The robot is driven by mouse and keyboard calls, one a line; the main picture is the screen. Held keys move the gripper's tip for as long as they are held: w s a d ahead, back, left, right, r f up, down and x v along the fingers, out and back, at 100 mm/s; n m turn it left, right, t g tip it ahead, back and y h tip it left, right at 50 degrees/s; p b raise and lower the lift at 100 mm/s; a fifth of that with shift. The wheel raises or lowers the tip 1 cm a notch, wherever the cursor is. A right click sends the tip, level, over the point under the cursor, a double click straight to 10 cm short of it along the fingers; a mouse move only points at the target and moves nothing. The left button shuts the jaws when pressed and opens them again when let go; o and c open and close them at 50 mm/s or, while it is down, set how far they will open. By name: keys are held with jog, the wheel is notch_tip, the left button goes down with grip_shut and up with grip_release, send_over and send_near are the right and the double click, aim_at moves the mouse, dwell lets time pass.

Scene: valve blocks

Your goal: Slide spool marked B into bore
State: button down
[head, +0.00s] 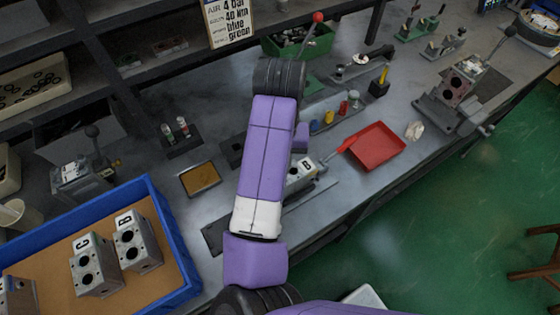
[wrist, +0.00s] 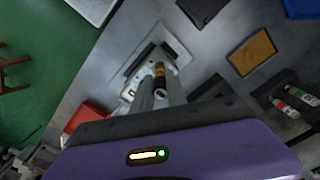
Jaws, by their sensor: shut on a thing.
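In the wrist view my gripper (wrist: 158,84) is shut on a slim spool (wrist: 159,72) with dark and gold bands. Its marking is too small to read. The spool points at a pale metal valve block (wrist: 142,68); I cannot tell whether its tip is inside the bore. My gripper is hidden behind the arm there.
A blue-rimmed tray (head: 168,217) at the lower left holds blocks marked C (head: 94,264) and B (head: 137,241). A red tray (head: 377,149) lies right of the fixture. A dark tray with a tan pad (head: 200,179) and small bottles (head: 175,129) stand left of my arm.

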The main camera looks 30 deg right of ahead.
jog(key=shift+f+b, duration=1.45)
jog(key=shift+f, duration=0.75)
jog(key=c, duration=1.3)
grip_release()
jog(key=shift+o, duration=0.2)
jog(key=shift+r, duration=0.15)
notch_tip(320, 180, up, 8)
jog(key=shift+f+p, duration=0.2)
jog(key=shift+p, duration=0.65)
